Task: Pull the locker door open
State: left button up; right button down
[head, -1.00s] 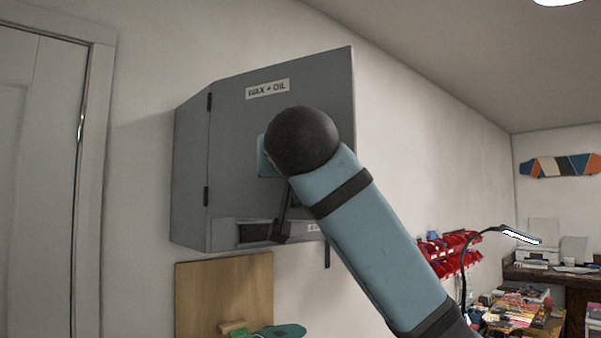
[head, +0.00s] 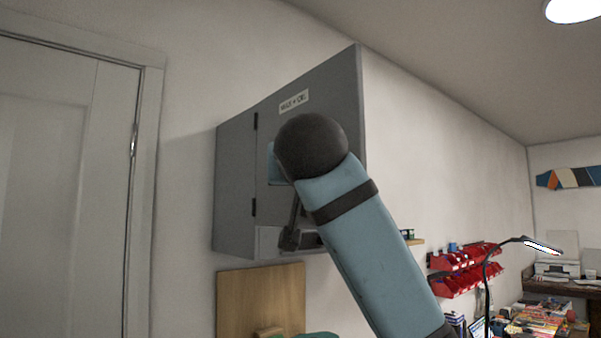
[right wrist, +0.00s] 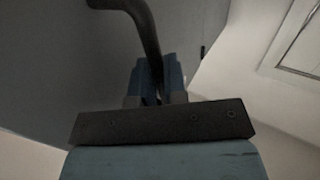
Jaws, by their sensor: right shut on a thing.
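The grey locker (head: 232,190) hangs on the wall in the head view. Its door (head: 335,90) has a white label near the top and dark hinges on its left edge. The door stands partly open, its right edge swung out from the wall. My right arm covers the middle of the door. In the right wrist view my right gripper (right wrist: 159,78) is shut on the dark curved handle (right wrist: 146,28), with the grey door face (right wrist: 60,70) behind it. My left gripper is not in view.
A white room door (head: 60,190) is left of the locker. A wooden board (head: 245,300) is on the wall below it. Red bins (head: 465,270), a desk lamp (head: 540,245) and a cluttered bench are at the right.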

jog(key=shift+r, duration=0.1)
jog(key=c, duration=1.2)
grip_release()
jog(key=shift+w+a, duration=0.1)
jog(key=shift+a, duration=0.05)
jog(key=s+b, duration=0.1)
jog(key=s, duration=0.3)
jog(key=s+b, duration=0.1)
jog(key=s, duration=0.4)
jog(key=s+d+b, duration=0.1)
jog(key=s, duration=0.3)
jog(key=shift+s, duration=0.4)
jog(key=shift+w, duration=0.1)
